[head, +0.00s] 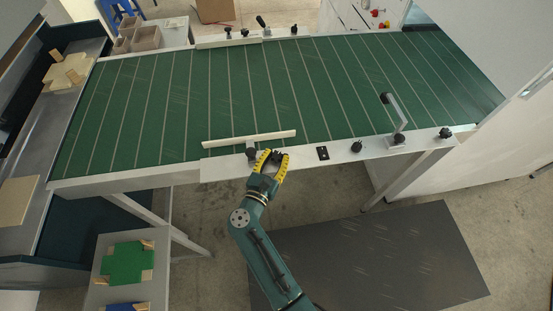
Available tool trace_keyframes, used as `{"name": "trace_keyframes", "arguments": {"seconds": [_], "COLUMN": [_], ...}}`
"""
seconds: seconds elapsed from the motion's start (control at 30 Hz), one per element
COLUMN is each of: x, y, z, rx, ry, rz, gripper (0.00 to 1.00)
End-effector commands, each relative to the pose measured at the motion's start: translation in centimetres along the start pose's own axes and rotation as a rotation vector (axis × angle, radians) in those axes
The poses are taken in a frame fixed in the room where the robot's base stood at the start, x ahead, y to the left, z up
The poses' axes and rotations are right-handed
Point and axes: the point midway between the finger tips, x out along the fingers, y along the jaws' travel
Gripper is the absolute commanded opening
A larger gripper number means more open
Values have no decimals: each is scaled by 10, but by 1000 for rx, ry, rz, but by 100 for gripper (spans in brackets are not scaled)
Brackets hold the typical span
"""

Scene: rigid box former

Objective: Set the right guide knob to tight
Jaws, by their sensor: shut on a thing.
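A dark guide knob (252,154) sits on the near rail of the green conveyor, just below a pale guide bar (250,139) that lies along the belt's near edge. The knob's setting, tight or loose, cannot be read at this size.
The green belt (150,110) is empty. A side table with a green blank (127,263) stands at lower left.

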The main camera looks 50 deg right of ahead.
Motion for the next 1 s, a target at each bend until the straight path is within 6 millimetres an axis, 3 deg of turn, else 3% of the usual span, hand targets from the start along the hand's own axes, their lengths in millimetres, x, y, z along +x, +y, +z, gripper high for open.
{"name": "trace_keyframes", "arguments": {"seconds": [0.47, 0.5, 0.6, 0.63, 1.0], "x": [0, 0, 0, 0, -8], "y": [0, -1, 0, 0, 0], "z": [-2, -2, -2, -2, -2], "rx": [-2, -2, -2, -1, -1], "ry": [4, 4, 4, 4, 2], "rz": [-15, -15, -15, -15, -13], "gripper": [1, 43, 62, 66, 66]}}
